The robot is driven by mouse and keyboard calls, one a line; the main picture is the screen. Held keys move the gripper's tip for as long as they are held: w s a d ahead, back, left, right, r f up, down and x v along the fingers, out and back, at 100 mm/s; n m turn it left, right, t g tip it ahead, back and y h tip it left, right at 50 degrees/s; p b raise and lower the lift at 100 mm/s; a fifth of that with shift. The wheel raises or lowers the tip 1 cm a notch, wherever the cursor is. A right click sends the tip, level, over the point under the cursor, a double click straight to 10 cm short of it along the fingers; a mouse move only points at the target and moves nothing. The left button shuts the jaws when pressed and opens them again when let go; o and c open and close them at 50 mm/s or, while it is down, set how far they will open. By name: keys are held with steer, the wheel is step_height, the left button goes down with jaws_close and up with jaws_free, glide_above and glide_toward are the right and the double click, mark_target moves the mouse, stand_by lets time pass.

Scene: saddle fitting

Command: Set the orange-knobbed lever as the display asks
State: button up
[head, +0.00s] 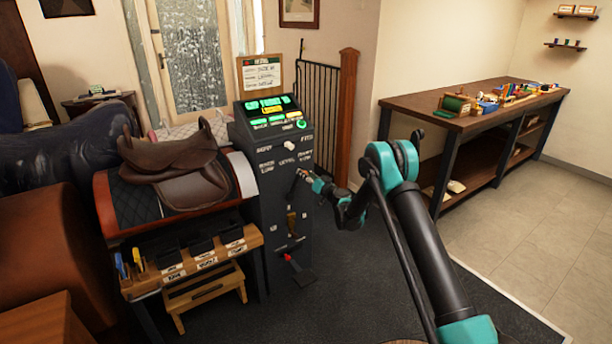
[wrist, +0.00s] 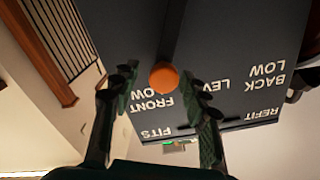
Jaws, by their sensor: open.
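The orange knob (wrist: 163,76) of the lever shows in the wrist view, with the dark lever shaft (wrist: 171,38) running up from it. My gripper (wrist: 165,88) is open, with one finger on each side of the knob in the picture; I cannot tell whether either touches it. In the head view my gripper (head: 304,176) is at the front of the dark console (head: 248,165) and hides most of the knob. The display (head: 265,106) is lit with green and yellow text, too small to read surely. Upside-down labels by the knob read FRONT LOW, LEVEL and BACK LOW.
FITS and REFIT labels (wrist: 263,114) are also on the panel.

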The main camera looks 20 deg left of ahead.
steer(key=v, duration=1.1)
steer(key=shift+s+d, duration=0.1)
steer(key=s+d+r+g+h, duration=0.2)
steer(key=s+d+r, duration=0.4)
steer(key=s+d, duration=0.25)
steer(key=s+d+r+g+h, duration=0.2)
steer(key=s+d+r+h, duration=0.1)
steer(key=s+d+r, duration=0.5)
steer(key=s+d+f+m+g+h, duration=0.1)
steer(key=s+d+f+h, duration=0.2)
steer(key=s+d, duration=0.5)
steer(key=s+d+f+m+g+h, duration=0.1)
steer(key=s+d+f+m+h, duration=0.1)
steer(key=s+d, duration=0.7)
steer(key=s+d+f+m+g+h, duration=0.1)
steer(key=s+d+f+h, duration=0.2)
steer(key=s+d, duration=0.6)
steer(key=s+f, duration=0.1)
steer(key=s, duration=0.2)
steer(key=shift+s+d+m+h, duration=0.2)
steer(key=shift+s+m+h, duration=0.1)
steer(key=shift+m+h, duration=0.1)
